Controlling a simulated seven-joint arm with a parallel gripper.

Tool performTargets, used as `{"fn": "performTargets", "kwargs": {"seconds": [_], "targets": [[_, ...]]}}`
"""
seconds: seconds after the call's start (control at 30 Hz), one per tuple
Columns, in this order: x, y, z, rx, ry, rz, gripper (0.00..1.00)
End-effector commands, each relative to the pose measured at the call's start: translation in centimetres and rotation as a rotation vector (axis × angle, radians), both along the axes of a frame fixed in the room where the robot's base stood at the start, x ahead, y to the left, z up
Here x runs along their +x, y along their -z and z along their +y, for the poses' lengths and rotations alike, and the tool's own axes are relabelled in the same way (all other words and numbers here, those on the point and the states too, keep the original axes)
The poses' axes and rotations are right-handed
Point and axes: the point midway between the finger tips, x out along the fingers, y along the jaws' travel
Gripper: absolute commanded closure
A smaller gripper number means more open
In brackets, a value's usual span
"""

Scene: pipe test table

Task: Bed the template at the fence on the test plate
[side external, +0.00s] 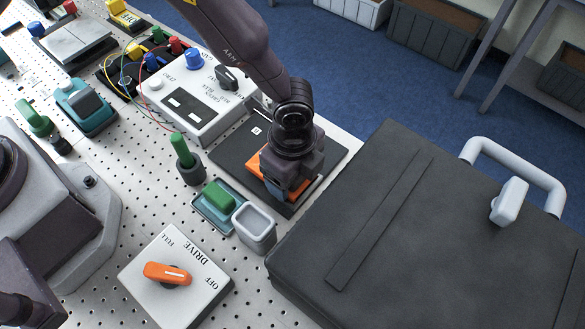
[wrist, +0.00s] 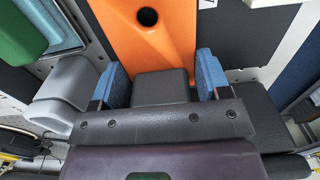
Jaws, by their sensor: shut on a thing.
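The orange template (side external: 257,168) is at the dark test plate (side external: 232,150), partly hidden under my gripper (side external: 282,188). In the wrist view the template (wrist: 150,45) is a flat orange piece with a round dark hole. My gripper's blue-padded fingers (wrist: 160,84) are closed on a dark grey block at the template's near end. A dark surface (wrist: 238,35) shows beside the template. I cannot tell whether its underside touches the plate. The fence is not clearly distinguishable; my gripper and arm hide part of the plate.
A large black case (side external: 400,230) stands close to the right of the plate. A grey cup (side external: 254,226), a teal tray with a green block (side external: 218,195) and a green-handled tool (side external: 183,150) stand close to the left. A white control box (side external: 195,92) is behind.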

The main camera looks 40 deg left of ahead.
Motion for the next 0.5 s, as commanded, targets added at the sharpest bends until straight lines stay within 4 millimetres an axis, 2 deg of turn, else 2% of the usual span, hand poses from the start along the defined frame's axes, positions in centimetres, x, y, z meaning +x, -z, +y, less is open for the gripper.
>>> {"fn": "performTargets", "kwargs": {"seconds": [0.13, 0.17, 0.27, 0.5], "targets": [[-0.03, 0.54, 0.06, -0.002, -0.002, -0.001, 0.55], [-0.03, 0.54, 0.06, -0.002, -0.002, -0.001, 0.26], [-0.13, 0.55, 0.04, -0.002, -0.001, 0.0, 0.03], [-0.59, 0.63, -0.05, 0.0, 0.002, 0.011, 0.0]]}}
